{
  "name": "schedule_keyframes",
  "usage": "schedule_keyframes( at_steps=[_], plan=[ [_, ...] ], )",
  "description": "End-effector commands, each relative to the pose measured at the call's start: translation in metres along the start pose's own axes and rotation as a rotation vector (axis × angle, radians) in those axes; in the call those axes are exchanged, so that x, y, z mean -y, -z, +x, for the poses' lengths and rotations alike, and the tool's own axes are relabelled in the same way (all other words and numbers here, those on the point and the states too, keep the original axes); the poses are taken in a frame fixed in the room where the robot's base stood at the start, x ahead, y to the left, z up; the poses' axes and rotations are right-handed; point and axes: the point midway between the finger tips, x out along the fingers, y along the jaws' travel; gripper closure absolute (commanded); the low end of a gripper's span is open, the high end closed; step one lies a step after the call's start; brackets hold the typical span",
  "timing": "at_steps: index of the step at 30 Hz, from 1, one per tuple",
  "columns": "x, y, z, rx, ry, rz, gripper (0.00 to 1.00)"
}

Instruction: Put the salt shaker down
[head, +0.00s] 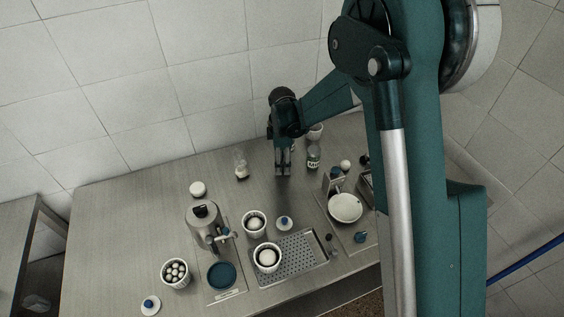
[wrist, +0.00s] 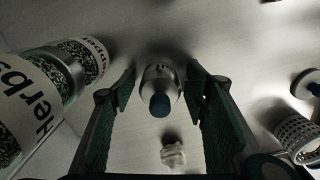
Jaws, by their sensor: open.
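My gripper (head: 283,170) is over the back of the steel table in the head view, pointing down. In the wrist view its two dark fingers (wrist: 163,85) are open. Between them is a small shaker with a pale, shiny body and a dark blue end (wrist: 160,90), which looks like the salt shaker. A gap shows between it and each finger. It seems to stand on the table, though its base is hard to make out. In the head view I cannot pick it out at the gripper.
A herb jar (wrist: 38,95) lies close to the left finger in the wrist view; a jar (head: 313,157) also shows right of the gripper in the head view. A small glass container (head: 241,166) stands to its left. Pots, a perforated tray (head: 300,262) and a coffee maker (head: 204,222) fill the front.

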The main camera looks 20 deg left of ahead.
Motion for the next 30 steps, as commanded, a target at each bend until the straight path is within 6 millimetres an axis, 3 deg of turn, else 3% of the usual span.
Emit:
schedule_keyframes(
  at_steps=[11, 30],
  plan=[
    [0.000, 0.000, -0.012, 0.000, 0.000, 0.000, 0.54],
    [0.000, 0.000, -0.104, 0.000, 0.000, 0.000, 0.54]
  ],
)
